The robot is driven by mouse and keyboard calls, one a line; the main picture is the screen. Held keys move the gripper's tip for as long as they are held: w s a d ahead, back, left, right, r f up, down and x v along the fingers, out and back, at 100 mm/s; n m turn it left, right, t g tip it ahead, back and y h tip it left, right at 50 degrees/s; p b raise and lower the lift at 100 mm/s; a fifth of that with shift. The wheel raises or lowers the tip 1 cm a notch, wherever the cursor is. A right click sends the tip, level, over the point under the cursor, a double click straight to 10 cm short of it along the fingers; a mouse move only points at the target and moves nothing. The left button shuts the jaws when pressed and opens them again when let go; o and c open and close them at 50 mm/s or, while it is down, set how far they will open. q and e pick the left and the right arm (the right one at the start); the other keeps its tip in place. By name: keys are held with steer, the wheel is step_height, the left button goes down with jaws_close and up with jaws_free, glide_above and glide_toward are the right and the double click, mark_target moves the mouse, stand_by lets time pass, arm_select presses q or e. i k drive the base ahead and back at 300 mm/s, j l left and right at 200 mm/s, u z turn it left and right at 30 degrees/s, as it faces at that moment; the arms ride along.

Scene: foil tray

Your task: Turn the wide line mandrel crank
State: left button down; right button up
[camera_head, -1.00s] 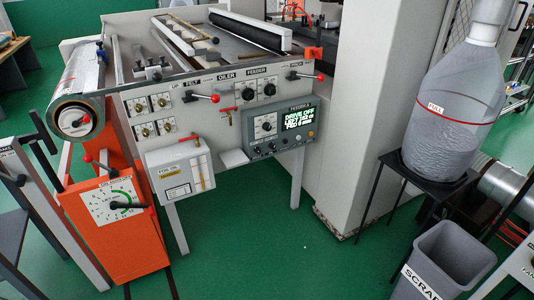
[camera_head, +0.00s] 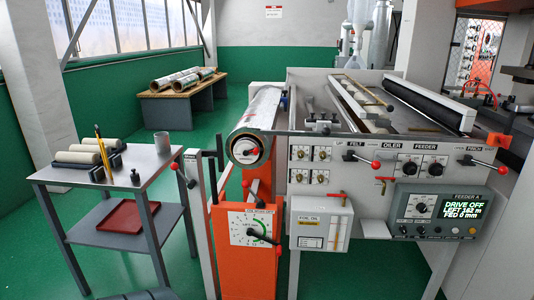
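A foil roll (camera_head: 262,112) sits on a mandrel at the left end of the machine. A black crank handle (camera_head: 262,238) lies across the dial's lower right. The label above the dial is too small to read, so I cannot tell which part is named the wide line mandrel crank. Neither of my grippers is in view.
A grey post (camera_head: 196,190) with black levers stands left of the orange stand. A grey side table (camera_head: 105,172) with rolls and a cup is further left. The feeder panel (camera_head: 437,212) reads DRIVE OFF at the right. Green floor shows between table and stand.

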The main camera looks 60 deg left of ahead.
mark_target(255, 151)
steer(key=u, duration=1.85)
steer(key=i+j+z, duration=0.2)
steer(key=i+j, duration=0.55)
